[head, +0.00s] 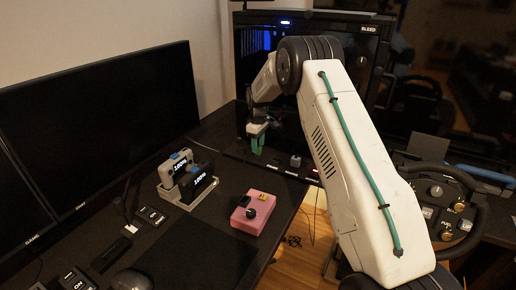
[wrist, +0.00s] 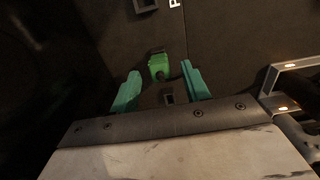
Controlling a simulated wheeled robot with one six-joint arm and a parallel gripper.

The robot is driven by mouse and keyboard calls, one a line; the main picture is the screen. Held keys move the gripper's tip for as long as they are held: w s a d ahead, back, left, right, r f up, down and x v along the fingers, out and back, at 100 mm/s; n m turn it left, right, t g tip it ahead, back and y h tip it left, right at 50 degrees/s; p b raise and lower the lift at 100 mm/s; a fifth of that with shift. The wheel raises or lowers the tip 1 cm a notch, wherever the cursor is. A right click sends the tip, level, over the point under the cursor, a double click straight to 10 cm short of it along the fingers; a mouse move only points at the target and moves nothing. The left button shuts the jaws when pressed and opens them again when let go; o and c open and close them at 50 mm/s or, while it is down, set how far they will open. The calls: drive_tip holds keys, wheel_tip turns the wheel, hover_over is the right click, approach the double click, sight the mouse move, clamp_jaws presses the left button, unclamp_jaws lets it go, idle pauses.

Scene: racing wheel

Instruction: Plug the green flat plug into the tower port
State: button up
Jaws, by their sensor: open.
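The green plug (wrist: 158,66) shows in the wrist view against a dark surface, between the tips of my gripper (wrist: 160,71). The teal fingers stand apart, with a visible gap on both sides of the plug. I cannot tell whether the plug is seated in anything. In the head view my gripper (head: 256,146) points down at the dark surface in front of the black tower (head: 260,42); the plug cannot be told apart from the green fingers there.
A pink box with a black knob (head: 253,212) and a grey dock (head: 177,193) holding two labelled units stand on the desk nearer me. A monitor (head: 100,120) stands at left. A racing wheel (head: 468,195) is at right. A square fitting (wrist: 145,5) shows at the wrist view's top.

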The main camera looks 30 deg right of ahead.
wheel_tip(320, 180, up, 6)
drive_tip(key=shift+f, duration=0.2)
idle(0.5)
drive_tip(key=s+a+r+m, duration=0.2)
drive_tip(key=s+a+r, duration=0.2)
drive_tip(key=s, duration=1.4)
drive_tip(key=s+a+r+m+t, duration=0.1)
drive_tip(key=s+a+r, duration=0.4)
drive_tip(key=s+r, duration=0.5)
drive_tip(key=s+a+r+m, duration=0.4)
drive_tip(key=s+r, duration=0.2)
drive_tip(key=s, duration=2)
drive_tip(key=shift+s+a+r, duration=0.2)
drive_tip(key=shift+a+r, duration=0.05)
drive_tip(key=shift+r, duration=0.15)
